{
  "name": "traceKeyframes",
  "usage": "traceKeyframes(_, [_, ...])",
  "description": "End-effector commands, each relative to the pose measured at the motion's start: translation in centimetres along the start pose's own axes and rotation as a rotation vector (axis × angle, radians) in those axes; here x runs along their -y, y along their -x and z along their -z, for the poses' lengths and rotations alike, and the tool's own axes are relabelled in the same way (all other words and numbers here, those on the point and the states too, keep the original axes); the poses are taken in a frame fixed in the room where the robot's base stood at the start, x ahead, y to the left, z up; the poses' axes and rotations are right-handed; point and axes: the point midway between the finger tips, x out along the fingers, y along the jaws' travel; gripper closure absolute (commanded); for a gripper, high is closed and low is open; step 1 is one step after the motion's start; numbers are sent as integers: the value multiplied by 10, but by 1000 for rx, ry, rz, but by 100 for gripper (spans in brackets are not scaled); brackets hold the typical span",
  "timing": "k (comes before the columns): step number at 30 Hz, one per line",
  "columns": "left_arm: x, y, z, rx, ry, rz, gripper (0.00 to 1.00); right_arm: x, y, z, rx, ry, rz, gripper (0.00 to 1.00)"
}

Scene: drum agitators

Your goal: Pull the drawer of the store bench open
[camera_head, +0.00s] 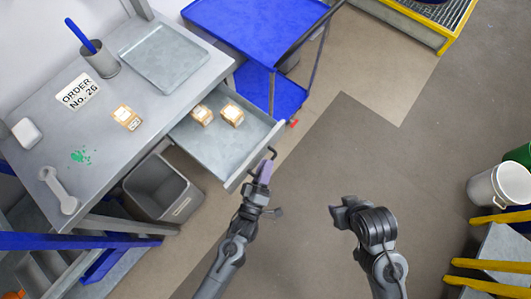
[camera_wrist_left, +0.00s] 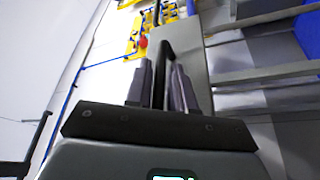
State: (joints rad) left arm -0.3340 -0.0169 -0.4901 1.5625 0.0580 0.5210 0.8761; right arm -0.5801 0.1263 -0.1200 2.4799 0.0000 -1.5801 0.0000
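The store bench (camera_head: 140,75) is grey and stands at the left. Its drawer (camera_head: 238,140) is pulled out, with two small tan boxes inside, (camera_head: 202,114) and (camera_head: 232,114). The drawer has a dark bar handle (camera_head: 272,152) on its front. My left gripper (camera_head: 265,170) is at this handle. In the left wrist view the handle (camera_wrist_left: 167,48) runs between the two fingers of the left gripper (camera_wrist_left: 164,85), which are close around it. My right gripper (camera_head: 343,212) is away from the bench over the floor; its fingers do not show clearly.
On the bench top are a metal tray (camera_head: 165,55), a cup with a blue tool (camera_head: 100,60), an order card (camera_head: 77,91) and a tan box (camera_head: 127,117). A grey bin (camera_head: 162,188) stands below. A blue cart (camera_head: 250,25) is behind the drawer. Floor right of the drawer is clear.

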Motion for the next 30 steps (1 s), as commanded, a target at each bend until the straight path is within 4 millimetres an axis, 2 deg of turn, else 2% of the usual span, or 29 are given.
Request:
traceKeyframes(12, [0, 68, 0, 3, 0, 3, 77, 2, 5, 2, -1, -7, 6, 57])
traceKeyframes(16, [0, 85, 0, 1, 1, 1, 77, 2, 6, 2, -1, -9, 7, 57])
traceKeyframes(22, [0, 99, 0, 0, 0, -1, 77, 2, 6, 2, -1, -9, 7, 57])
traceKeyframes(30, [0, 101, 0, 0, 0, -1, 77, 2, 6, 2, -1, -7, 6, 57])
